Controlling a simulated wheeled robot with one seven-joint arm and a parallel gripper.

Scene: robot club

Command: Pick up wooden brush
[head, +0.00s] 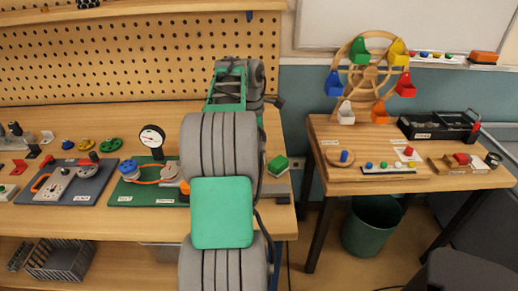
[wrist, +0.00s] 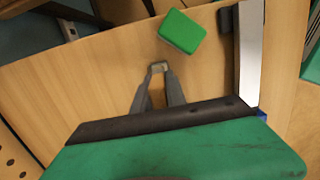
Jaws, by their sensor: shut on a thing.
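My gripper (wrist: 158,68) shows in the wrist view with its two grey fingers drawn together at the tips. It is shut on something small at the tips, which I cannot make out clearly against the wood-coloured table. I cannot pick out a wooden brush for certain in either view. A green block (wrist: 182,31) lies on the table just beyond the fingertips, apart from them. It also shows in the head view (head: 277,165), near the table's right end. In the head view my own arm hides the gripper.
The long wooden table (head: 60,225) holds a blue-grey board (head: 90,190), a green board (head: 130,194) and a dial gauge (head: 152,138) left of my arm. A pegboard (head: 120,65) stands behind. A second table (head: 325,125) with a toy wheel (head: 367,78) stands right, beyond a gap.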

